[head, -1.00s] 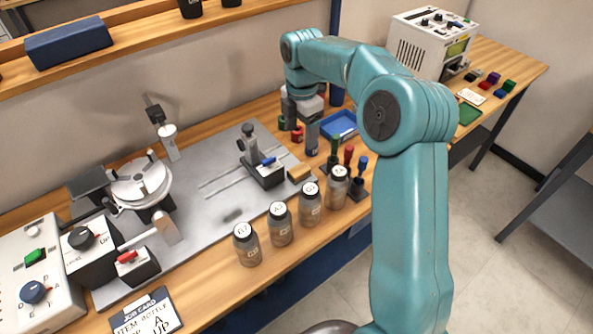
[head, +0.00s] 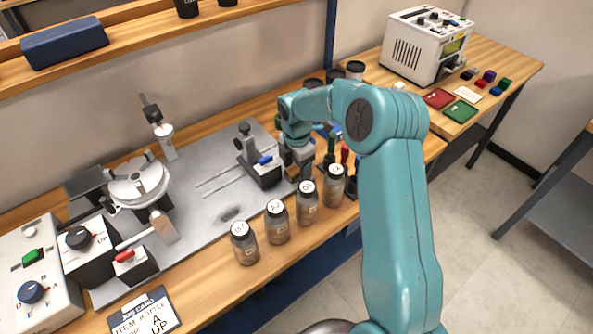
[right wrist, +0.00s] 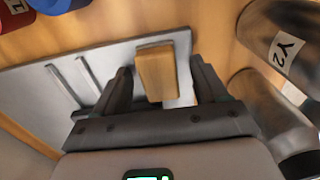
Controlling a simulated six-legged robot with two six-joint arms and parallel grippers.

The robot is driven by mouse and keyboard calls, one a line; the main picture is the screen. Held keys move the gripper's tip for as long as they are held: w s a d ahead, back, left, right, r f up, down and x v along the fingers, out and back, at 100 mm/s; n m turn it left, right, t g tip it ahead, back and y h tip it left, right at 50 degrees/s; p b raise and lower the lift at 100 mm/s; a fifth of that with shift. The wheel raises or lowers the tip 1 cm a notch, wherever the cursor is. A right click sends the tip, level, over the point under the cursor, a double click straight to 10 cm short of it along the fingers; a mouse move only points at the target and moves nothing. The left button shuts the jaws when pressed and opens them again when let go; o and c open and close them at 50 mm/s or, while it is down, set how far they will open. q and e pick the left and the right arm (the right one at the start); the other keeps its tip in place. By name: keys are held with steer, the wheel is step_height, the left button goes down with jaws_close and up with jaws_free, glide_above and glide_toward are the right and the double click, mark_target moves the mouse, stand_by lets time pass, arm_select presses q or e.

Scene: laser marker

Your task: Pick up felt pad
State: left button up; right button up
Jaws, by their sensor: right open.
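The felt pad (right wrist: 157,72) is a small tan block. In the right wrist view it lies at the edge of the grey plate, between the two dark fingers of my right gripper (right wrist: 160,82). The gripper is open, with a gap showing on each side of the pad. In the head view my right gripper (head: 297,174) points down over the pad's place at the plate's right end, and the arm hides most of the pad. My left gripper is not in view.
Several labelled bottles (head: 307,205) stand in a row along the bench front, close beside the gripper. A clamp fixture with a blue lever (head: 262,168) stands just left of the gripper.

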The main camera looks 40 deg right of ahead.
mark_target(296, 168)
steer(key=c, duration=1.1)
steer(key=shift+c, duration=0.2)
steer(key=shift+r, duration=0.1)
step_height(296, 168, up, 20)
steer(key=p, duration=0.1)
